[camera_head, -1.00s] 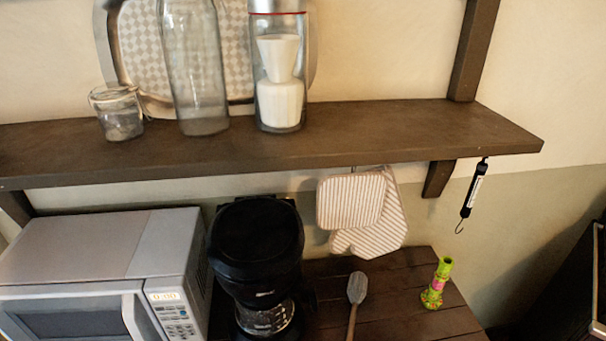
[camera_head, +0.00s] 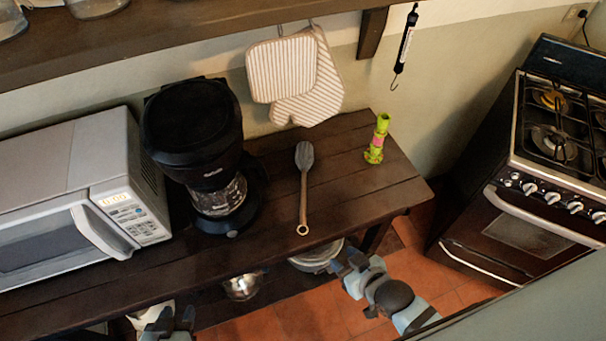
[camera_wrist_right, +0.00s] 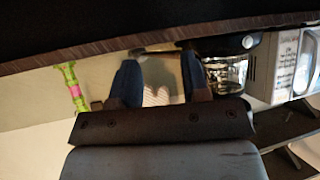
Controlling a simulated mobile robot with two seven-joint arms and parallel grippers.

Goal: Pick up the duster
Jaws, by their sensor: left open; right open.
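The duster (camera_head: 304,180) lies on the dark wooden table in the head view, with a grey head toward the wall and a wooden handle ending in a ring near the front edge. My right gripper (camera_head: 350,261) is open and empty, in front of and below the table's front edge, right of the handle end. In the right wrist view its two fingers (camera_wrist_right: 161,80) are apart with nothing between them; the duster is not clear there. My left gripper (camera_head: 166,322) is at the bottom of the head view, open, in front of the table and partly cut off.
A black coffee maker (camera_head: 194,135) and a microwave (camera_head: 75,190) stand left of the duster. A metal bowl (camera_head: 243,286) sits below. A stove (camera_head: 540,150) is at right.

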